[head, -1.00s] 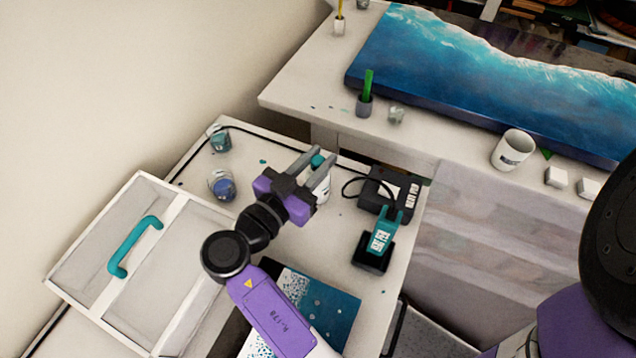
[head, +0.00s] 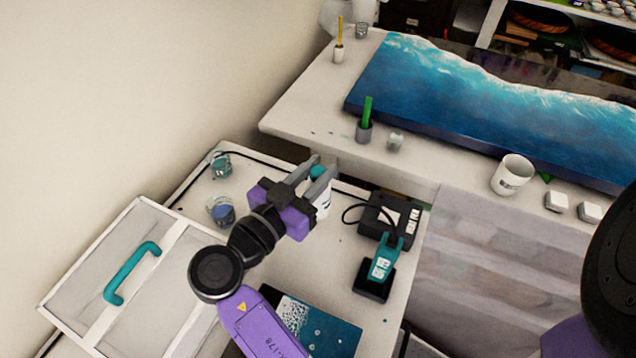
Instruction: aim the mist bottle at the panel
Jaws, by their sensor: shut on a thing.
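The mist bottle (head: 322,200) is white with a teal top and shows between the fingers of my gripper (head: 316,170). My gripper is shut on it, above the far part of the lower white table. My gripper's purple body hides part of the bottle, and I cannot tell which way its nozzle points. The panel (head: 480,95) is a long slab with blue sea and white foam colours. It lies on the higher white table, beyond and to the right of my gripper, apart from the bottle.
A teal-handled case (head: 130,275), two jars (head: 221,210), a black box (head: 385,218) with a cable, and a teal device (head: 382,262) are on the lower table. A grey cup (head: 364,130) with a green stick and a white mug (head: 512,174) stand before the panel.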

